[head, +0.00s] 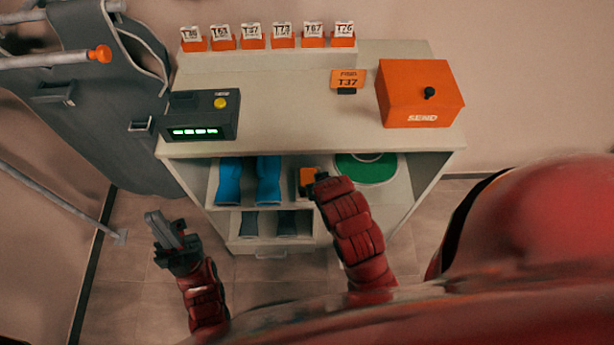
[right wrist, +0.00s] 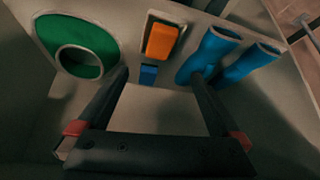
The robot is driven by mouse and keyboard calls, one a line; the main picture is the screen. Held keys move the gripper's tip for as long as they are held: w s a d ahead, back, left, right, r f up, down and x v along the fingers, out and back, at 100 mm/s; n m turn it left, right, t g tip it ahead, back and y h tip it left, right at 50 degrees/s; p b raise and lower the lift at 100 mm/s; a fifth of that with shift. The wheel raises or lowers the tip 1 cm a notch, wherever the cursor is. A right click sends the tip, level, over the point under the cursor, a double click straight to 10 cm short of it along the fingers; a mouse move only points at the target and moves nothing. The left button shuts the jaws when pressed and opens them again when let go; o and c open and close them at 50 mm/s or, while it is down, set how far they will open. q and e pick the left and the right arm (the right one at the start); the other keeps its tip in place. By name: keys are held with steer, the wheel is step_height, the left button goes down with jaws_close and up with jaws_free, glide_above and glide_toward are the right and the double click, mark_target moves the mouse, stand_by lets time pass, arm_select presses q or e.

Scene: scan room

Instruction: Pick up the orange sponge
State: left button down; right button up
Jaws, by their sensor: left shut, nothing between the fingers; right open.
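The orange sponge (head: 306,177) sits in a small holder on the upper shelf of the cabinet, between blue upright items and a green round item. It also shows in the right wrist view (right wrist: 162,41), standing in the pale holder. My right gripper (right wrist: 158,80) is open and empty, its fingers pointing towards the sponge from a little short of it. In the head view my right gripper (head: 320,178) partly covers the sponge's right side. My left gripper (head: 165,230) is shut and empty, left of the cabinet in front.
Blue boot-like items (head: 230,181) stand left of the sponge. The green round item (head: 366,168) is to the right. The cabinet top (head: 290,105) carries a dark device (head: 200,115), an orange SEND box (head: 418,93) and several tags. A grey apron (head: 105,90) hangs at left.

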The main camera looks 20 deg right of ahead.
steer(key=b, duration=0.9)
glide_toward(309, 180)
steer(key=s, duration=0.1)
steer(key=p+x, duration=0.1)
steer(key=x, duration=0.2)
steer(key=shift+w, duration=0.2)
steer(key=shift+p+x, duration=0.35)
steer(key=shift+x, duration=2.65)
steer(key=shift+w+r, duration=0.15)
steer(key=shift+r, duration=0.05)
steer(key=c, duration=1.2)
steer(key=shift+r, duration=0.1)
